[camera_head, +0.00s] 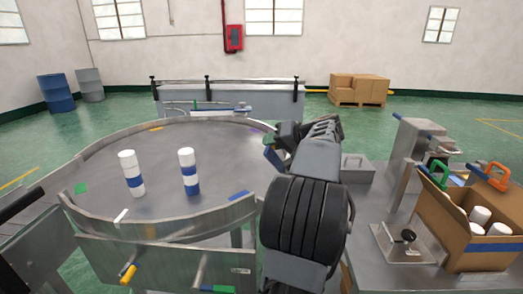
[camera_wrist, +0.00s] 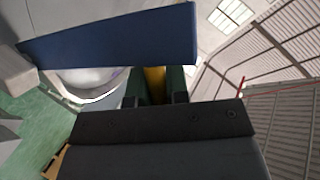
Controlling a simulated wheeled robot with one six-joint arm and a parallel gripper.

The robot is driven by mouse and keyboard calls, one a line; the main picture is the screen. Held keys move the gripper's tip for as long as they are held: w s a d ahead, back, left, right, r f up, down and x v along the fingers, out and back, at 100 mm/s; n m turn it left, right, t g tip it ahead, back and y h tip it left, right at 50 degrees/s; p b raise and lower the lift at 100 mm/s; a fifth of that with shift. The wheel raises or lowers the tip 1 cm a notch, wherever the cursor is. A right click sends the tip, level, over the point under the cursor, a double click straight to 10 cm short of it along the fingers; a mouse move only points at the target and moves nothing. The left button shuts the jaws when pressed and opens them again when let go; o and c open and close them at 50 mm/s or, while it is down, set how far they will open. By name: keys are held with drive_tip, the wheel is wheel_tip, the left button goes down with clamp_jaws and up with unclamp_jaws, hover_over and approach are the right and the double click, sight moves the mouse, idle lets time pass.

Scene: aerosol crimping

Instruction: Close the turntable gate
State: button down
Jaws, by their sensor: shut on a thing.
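The round grey turntable (camera_head: 225,160) has a raised metal rim and fills the left middle of the head view. Two white cans with blue bands, a left one (camera_head: 131,174) and a right one (camera_head: 189,172), stand upright on it. My gripper (camera_wrist: 153,88) shows in the wrist view, its dark green fingers shut on a yellow bar (camera_wrist: 154,82). A blue flat panel (camera_wrist: 115,40) lies just beyond the fingers; I cannot tell if it belongs to the gate. In the head view my arm reaches the turntable's right edge and hides the fingertips and the held part.
An open cardboard box (camera_head: 459,235) with white cans stands on the right bench, beside a grey machine (camera_head: 408,150). A yellow handle (camera_head: 128,274) sticks out from the turntable's front panel. A conveyor (camera_head: 230,95) stands behind; green floor is open beyond.

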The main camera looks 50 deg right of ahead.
drive_tip(key=shift+a+f, duration=0.15)
drive_tip(key=shift+a, duration=0.05)
idle(0.3)
drive_tip(key=c, duration=1.1)
unclamp_jaws()
drive_tip(key=v, duration=1.4)
drive_tip(key=shift+p, duration=0.3)
drive_tip(key=shift+w+a, duration=0.1)
